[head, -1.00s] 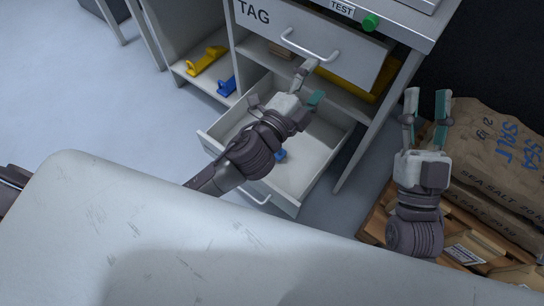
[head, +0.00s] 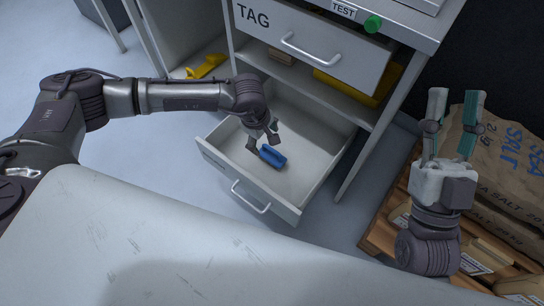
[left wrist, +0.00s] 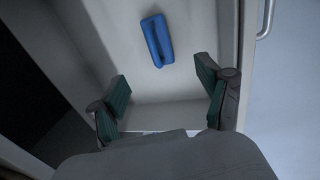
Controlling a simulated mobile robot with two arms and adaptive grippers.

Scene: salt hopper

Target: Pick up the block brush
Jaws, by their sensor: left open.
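The block brush (head: 272,157) is a small blue block lying in the open lower drawer (head: 301,209). In the left wrist view the brush (left wrist: 157,41) lies on the drawer floor, beyond the fingertips and between their lines. My left gripper (head: 264,142) is over the drawer, pointing down, close to the brush in the head view. In the left wrist view my left gripper (left wrist: 163,84) is open, with nothing between its fingers. My right gripper (head: 454,103) is open and empty, in front of the salt sacks.
Another yellow tool (head: 206,66) is on the left shelf. Salt sacks (head: 510,150) lie on a pallet at right.

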